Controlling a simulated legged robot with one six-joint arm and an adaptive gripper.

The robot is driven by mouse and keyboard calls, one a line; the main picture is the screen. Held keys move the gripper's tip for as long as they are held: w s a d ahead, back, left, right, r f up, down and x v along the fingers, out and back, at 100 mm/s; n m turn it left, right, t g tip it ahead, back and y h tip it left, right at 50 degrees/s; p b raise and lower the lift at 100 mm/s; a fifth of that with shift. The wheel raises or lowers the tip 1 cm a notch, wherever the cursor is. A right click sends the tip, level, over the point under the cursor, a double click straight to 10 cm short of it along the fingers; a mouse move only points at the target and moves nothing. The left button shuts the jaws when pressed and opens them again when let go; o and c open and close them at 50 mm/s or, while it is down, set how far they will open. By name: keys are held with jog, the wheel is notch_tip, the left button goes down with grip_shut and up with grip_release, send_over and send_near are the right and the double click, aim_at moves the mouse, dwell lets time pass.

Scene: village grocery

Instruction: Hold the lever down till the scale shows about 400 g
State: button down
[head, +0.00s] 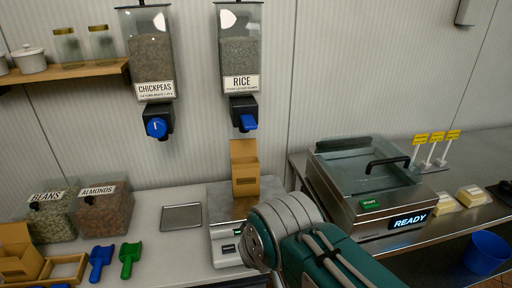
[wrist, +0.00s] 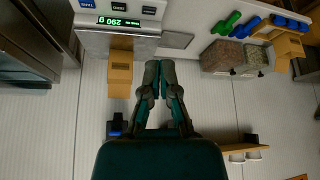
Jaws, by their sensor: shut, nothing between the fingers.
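The rice dispenser (head: 240,52) hangs on the wall, with a blue lever (head: 249,122) at its outlet; the lever also shows in the wrist view (wrist: 115,130). Below it an open cardboard box (head: 245,170) stands on the scale (head: 226,249). In the wrist view the box (wrist: 120,75) appears below the scale's green display (wrist: 118,22), which reads about 290 g upside down. My gripper (wrist: 159,64) is shut and empty, pictured beside the box and apart from the lever. In the head view my arm covers part of the scale, and the fingers cannot be made out.
A chickpeas dispenser (head: 151,55) with a blue knob hangs to the left. A sealing machine (head: 366,185) showing READY stands at the right. Bins of beans (head: 53,214) and almonds (head: 104,210), blue and green scoops and a flat metal tray (head: 181,217) are on the left counter.

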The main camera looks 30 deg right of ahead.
jog(key=w+d+r+m+t+h, duration=0.1)
jog(key=w+d+r, duration=0.6)
jog(key=w+r, duration=0.3)
jog(key=w+d+r+m+t+h, duration=0.1)
jog(key=w+d+r+m, duration=0.1)
jog(key=w+d+r, duration=0.5)
jog(key=w+r, duration=0.3)
jog(key=w, duration=0.4)
jog(key=shift+w+r+t, duration=0.3)
jog(key=shift+r+t, duration=0.05)
jog(key=shift+t, duration=0.05)
send_over(249, 122)
jog(key=s, duration=0.2)
jog(key=f, duration=0.7)
jog(key=shift+w+a+f, duration=0.1)
jog(key=shift+a+f, duration=0.1)
jog(key=shift+a, duration=0.05)
notch_tip(249, 122, down, 3)
jog(key=shift+f, duration=0.35)
